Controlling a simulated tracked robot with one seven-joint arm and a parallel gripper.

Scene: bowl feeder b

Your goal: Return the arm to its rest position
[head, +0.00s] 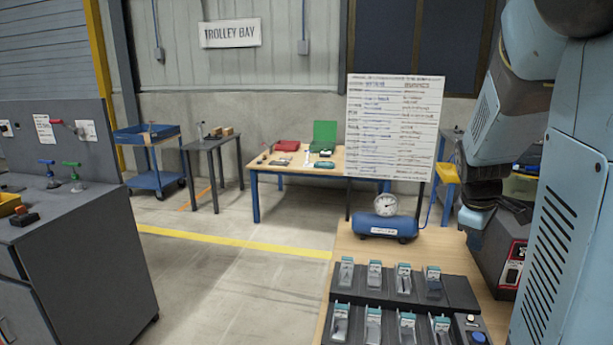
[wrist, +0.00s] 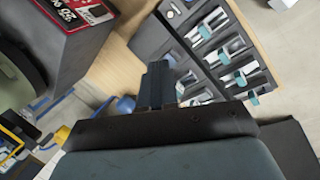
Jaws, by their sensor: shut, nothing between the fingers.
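My gripper (wrist: 155,85) shows in the wrist view with its dark fingers together and nothing between them. It hangs over a wooden bench (wrist: 108,72), beside a dark rack of bagged parts (wrist: 222,52). In the head view my blue and grey arm hangs down at the right side. The fingertips are not clear in the head view.
The bench (head: 345,262) carries the tiered rack (head: 383,293), a blue tank with a gauge (head: 387,226) and a red and black box (head: 512,265) close to my arm. A written board (head: 394,125) stands behind. Open floor (head: 230,285) lies left of the bench, before a grey cabinet (head: 85,270).

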